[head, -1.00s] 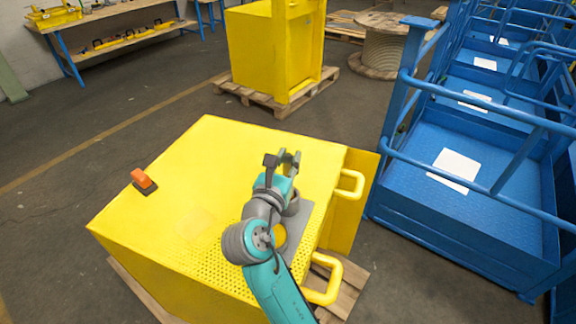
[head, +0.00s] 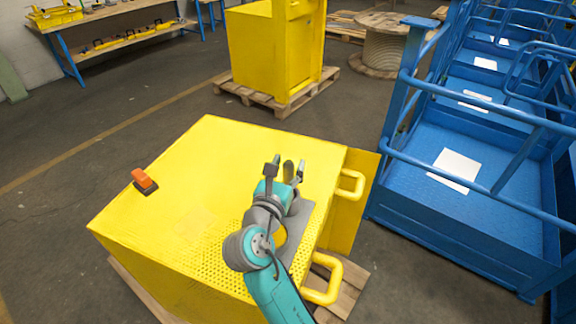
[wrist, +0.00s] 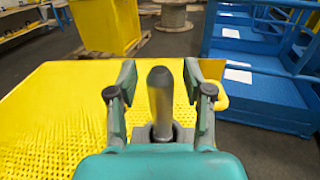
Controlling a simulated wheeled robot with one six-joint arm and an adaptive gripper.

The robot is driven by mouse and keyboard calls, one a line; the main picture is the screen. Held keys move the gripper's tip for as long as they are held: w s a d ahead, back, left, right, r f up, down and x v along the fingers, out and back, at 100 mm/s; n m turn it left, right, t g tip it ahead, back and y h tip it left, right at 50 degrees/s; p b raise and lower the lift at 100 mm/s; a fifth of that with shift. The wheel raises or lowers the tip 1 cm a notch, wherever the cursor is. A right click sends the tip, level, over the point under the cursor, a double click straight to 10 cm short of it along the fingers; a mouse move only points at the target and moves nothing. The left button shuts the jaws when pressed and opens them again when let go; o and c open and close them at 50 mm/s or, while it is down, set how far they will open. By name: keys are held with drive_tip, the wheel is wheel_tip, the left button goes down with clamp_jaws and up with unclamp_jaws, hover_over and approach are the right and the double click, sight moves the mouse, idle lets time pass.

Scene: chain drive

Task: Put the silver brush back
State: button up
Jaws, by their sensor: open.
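A silver-grey upright rod with a dark rounded tip (wrist: 160,95), seemingly the silver brush's handle, stands between the fingers of my gripper (wrist: 160,92) in the wrist view. Its lower end is hidden by my gripper. Clear gaps show between it and both fingers. My gripper is open. In the head view my gripper (head: 286,170) is over the right part of the yellow box top (head: 220,160), and the grey rod (head: 288,171) shows between its fingers. A grey plate (head: 304,226) on the box is partly covered by my arm.
An orange-and-dark block (head: 145,181) lies at the box's left edge. Yellow handles (head: 327,280) stick out at the box's right. Blue metal frames (head: 470,190) stand to the right. The box top's left and middle are clear.

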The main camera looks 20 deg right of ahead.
drive_tip(key=v, duration=1.1)
drive_tip(key=shift+s+a, duration=0.25)
drive_tip(key=shift+a, duration=0.05)
